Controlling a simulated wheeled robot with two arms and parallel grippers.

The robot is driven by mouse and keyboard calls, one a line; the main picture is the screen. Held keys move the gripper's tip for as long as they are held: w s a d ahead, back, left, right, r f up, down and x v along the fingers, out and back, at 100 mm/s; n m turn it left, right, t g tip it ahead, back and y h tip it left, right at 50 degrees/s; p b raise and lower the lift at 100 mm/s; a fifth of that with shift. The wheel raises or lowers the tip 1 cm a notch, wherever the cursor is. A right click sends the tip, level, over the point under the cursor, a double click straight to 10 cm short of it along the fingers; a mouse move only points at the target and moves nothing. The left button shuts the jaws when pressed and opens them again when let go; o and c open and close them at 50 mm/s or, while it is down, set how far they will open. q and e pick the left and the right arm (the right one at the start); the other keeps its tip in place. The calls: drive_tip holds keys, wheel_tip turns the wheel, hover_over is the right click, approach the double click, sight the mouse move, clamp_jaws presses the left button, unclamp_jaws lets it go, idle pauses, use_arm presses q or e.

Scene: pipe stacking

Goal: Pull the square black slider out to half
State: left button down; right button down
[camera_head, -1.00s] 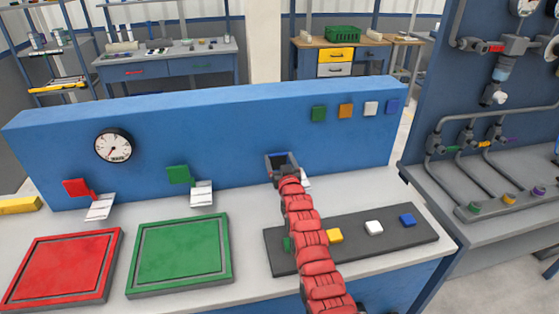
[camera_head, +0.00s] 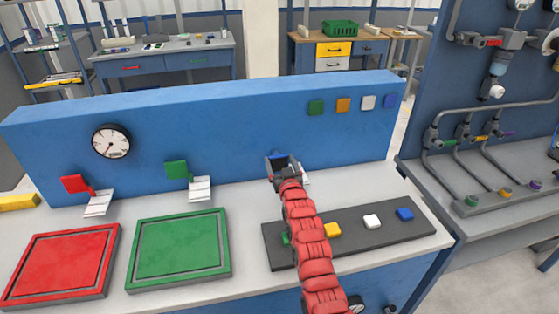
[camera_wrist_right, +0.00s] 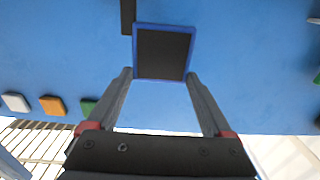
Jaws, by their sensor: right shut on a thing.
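The square black slider (camera_wrist_right: 162,54) has a dark face with a blue rim and shows in the right wrist view, in front of the blue panel. My right gripper (camera_wrist_right: 159,76) is shut on it, with one fingertip at each side. In the head view my right gripper (camera_head: 281,165) is at the lower middle of the blue panel (camera_head: 230,125), with the slider's dark face between its fingers. My red arm hides the area below. How far the slider stands out from the panel is hard to tell. My left gripper is not in view.
The panel also carries a gauge (camera_head: 111,141), a red lever (camera_head: 76,184), a green lever (camera_head: 177,169) and several coloured squares. A red tray (camera_head: 60,265), a green tray (camera_head: 180,248) and a dark button strip (camera_head: 380,238) lie on the light worktop (camera_head: 130,215).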

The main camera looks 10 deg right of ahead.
unclamp_jaws()
drive_tip(key=shift+f, duration=0.1)
drive_tip(key=shift+s, duration=0.5)
drive_tip(key=s+b, duration=0.3)
drive_tip(key=s, duration=1.3)
drive_tip(key=shift+s, duration=0.2)
